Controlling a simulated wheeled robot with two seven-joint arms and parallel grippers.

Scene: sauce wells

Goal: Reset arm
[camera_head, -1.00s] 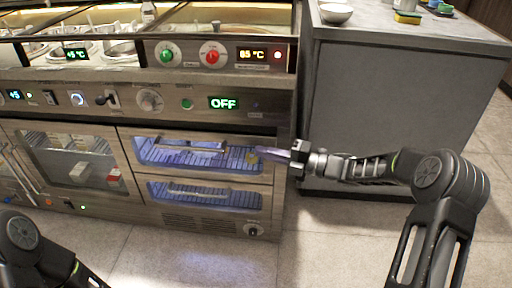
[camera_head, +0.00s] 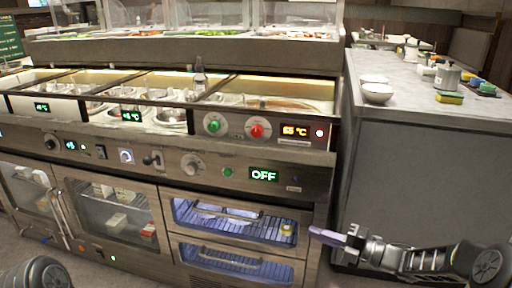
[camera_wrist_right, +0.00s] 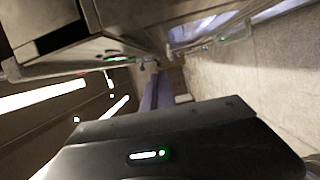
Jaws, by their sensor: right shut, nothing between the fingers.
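My right gripper (camera_head: 328,237) has purple fingers and reaches in from the lower right in the head view. It is shut and empty. Its fingertips point left, close to the right end of the steel counter's lower drawers (camera_head: 235,222); whether they touch cannot be told. In the right wrist view the purple fingers (camera_wrist_right: 155,94) show beyond the dark gripper body. Only a rounded part of my left arm shows at the lower left of the head view; the left gripper is out of view.
The steel sauce counter (camera_head: 225,152) with wells, knobs and an "OFF" display fills the left and middle. A grey cabinet (camera_head: 420,180) on the right carries white bowls (camera_head: 377,94), a yellow sponge (camera_head: 449,97) and a metal pot (camera_head: 447,76). A bottle (camera_head: 199,80) stands among the wells.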

